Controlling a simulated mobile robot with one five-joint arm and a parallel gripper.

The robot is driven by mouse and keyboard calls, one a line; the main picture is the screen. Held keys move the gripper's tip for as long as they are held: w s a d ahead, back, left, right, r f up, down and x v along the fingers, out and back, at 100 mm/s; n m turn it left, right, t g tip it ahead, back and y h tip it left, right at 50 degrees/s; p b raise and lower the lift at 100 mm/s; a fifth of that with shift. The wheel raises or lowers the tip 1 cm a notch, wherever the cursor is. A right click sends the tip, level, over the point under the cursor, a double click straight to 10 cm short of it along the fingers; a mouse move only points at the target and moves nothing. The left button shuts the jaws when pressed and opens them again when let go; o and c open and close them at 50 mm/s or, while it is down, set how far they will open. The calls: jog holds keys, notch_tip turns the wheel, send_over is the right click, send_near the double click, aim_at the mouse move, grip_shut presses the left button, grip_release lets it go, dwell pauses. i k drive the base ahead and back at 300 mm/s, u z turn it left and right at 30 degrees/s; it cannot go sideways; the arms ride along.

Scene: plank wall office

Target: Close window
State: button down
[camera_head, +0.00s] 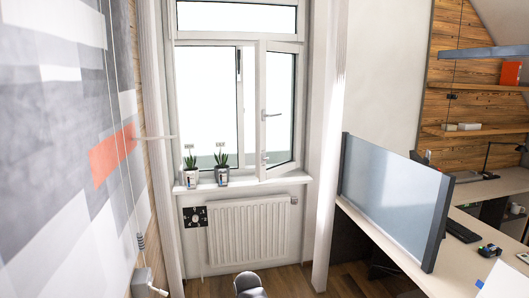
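The window (262,110) is in the wall ahead, with a white frame and a fixed pane above. Its right sash (279,109) stands swung inward at an angle, open. The sash has a handle (269,115) on its left side. The left part of the window (208,97) shows a dark vertical fitting near its right edge. A dark rounded shape (250,284) at the bottom middle looks like part of my own body. My gripper's fingers cannot be made out in this view.
Two potted plants (221,168) stand on the left of the sill (247,182). A radiator (249,232) is below it. A desk (400,250) with a grey divider (394,196) fills the right side. A grey patterned wall (60,140) is close on the left. Wooden floor (295,277) shows between.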

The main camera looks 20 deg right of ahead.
aim_at(263, 173)
jog(key=z, duration=0.2)
jog(key=i, duration=3.2)
jog(key=u, duration=0.7)
